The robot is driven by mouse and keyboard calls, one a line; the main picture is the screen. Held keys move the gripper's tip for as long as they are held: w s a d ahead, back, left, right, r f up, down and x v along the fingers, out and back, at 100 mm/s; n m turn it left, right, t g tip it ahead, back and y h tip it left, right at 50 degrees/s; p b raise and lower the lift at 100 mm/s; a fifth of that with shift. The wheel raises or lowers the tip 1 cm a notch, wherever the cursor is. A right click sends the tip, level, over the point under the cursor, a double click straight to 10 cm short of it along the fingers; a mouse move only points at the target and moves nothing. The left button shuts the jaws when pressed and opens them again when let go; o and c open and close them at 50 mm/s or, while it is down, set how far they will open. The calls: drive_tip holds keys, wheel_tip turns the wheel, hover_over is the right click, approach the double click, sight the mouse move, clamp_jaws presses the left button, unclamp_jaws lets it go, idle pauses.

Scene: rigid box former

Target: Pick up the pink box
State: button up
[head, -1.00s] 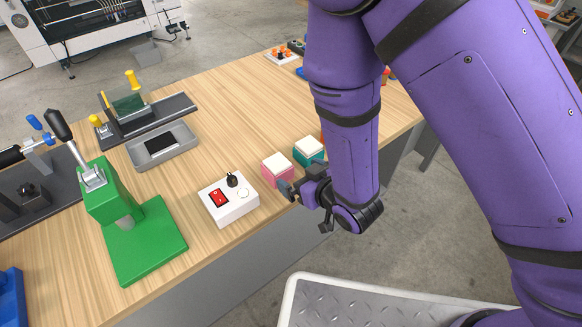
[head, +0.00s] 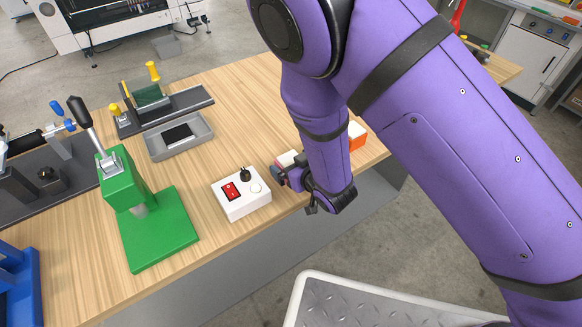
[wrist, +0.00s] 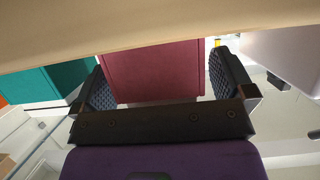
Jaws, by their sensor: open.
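The pink box (wrist: 155,68) fills the middle of the wrist view, between the two black ribbed fingers of my open gripper (wrist: 164,84). I cannot tell whether a finger touches it. In the head view the pink box (head: 286,158), with its white top, is near the table's front edge, mostly hidden behind my gripper (head: 279,176) and forearm.
A teal box (wrist: 62,78) stands beside the pink one, and a white switch box (head: 243,195) is on its other side. An orange box (head: 357,140) shows past my arm. A green press (head: 155,225) stands at left on the wooden table (head: 235,110).

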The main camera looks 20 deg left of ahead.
sight(291, 160)
drive_tip(key=shift+w+a+f, duration=0.1)
drive_tip(key=shift+w+a, duration=0.1)
drive_tip(key=shift+a, duration=0.05)
drive_tip(key=shift+c, duration=0.2)
drive_tip(key=c, duration=1)
drive_tip(key=shift+c, duration=0.2)
drive_tip(key=shift+r, duration=5)
